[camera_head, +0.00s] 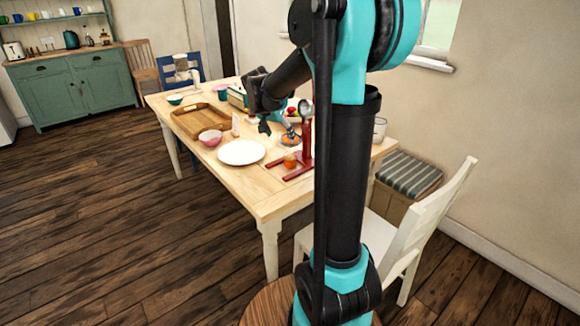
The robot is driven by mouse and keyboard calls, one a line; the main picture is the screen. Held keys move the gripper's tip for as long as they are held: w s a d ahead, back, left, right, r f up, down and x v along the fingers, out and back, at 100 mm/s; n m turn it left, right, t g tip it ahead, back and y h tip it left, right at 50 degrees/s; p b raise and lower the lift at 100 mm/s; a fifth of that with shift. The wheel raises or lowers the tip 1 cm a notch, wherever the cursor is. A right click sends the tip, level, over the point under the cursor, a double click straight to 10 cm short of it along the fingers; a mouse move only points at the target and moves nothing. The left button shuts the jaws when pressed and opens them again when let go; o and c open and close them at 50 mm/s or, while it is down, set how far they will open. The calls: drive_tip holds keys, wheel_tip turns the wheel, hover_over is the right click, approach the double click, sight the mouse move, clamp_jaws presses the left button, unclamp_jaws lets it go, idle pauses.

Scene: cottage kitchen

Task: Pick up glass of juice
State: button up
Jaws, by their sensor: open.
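I cannot make out a glass of juice for certain. A small orange thing (290,161) stands on the table by a red stand, too small to tell whether it is fruit or a drink. A clear glass container (379,129) stands at the table's right end, partly behind my arm; its contents are unclear. My gripper (266,127) is open and hangs over the middle of the table, beyond the white plate. Nothing shows held in it. My arm hides part of the table's right side.
The wooden table (262,193) also holds a white plate (241,152), a pink bowl (210,138), a wooden tray (185,128) and a red stand (307,142). A white chair (432,215) stands at the right. The floor at left is clear.

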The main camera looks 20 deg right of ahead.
sight(285, 145)
drive_tip(key=x, duration=0.4)
drive_tip(key=w+x, duration=0.1)
drive_tip(key=x, duration=0.7)
drive_tip(key=shift+w+d+r, duration=0.15)
drive_tip(key=shift+w+r, duration=0.1)
drive_tip(key=shift+w+x, duration=0.2)
drive_tip(key=shift+x, duration=2.45)
drive_tip(key=shift+r, duration=0.1)
clamp_jaws()
